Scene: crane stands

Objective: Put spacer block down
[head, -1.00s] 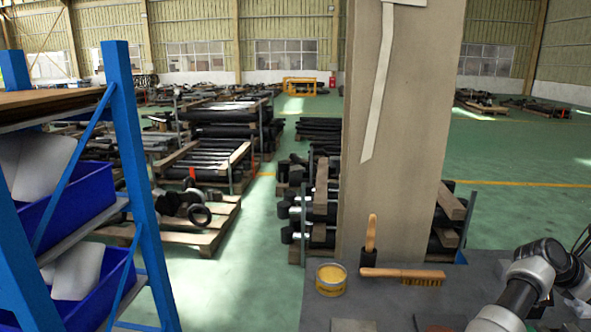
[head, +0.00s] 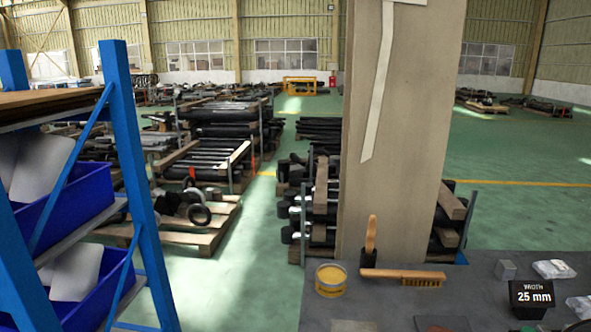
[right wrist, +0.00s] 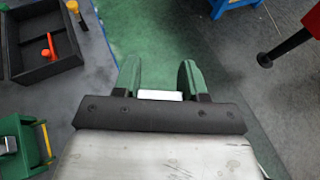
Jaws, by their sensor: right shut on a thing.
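My right gripper (right wrist: 159,78) shows in the right wrist view with two green fingers. It is shut on a pale block (right wrist: 160,95), which I take to be the spacer block. Only a narrow white strip of it shows between the fingers; the rest is hidden behind the dark gripper bar. Green and grey floor shows beyond the fingertips. My right gripper is not in the head view. My left gripper is in neither view.
In the head view a grey table (head: 450,290) holds a yellow tin (head: 331,282), a brush (head: 405,274), a small grey block (head: 506,270), clear packets (head: 553,269) and a "25 mm" sign (head: 532,297). A black tray (right wrist: 50,65) shows in the right wrist view.

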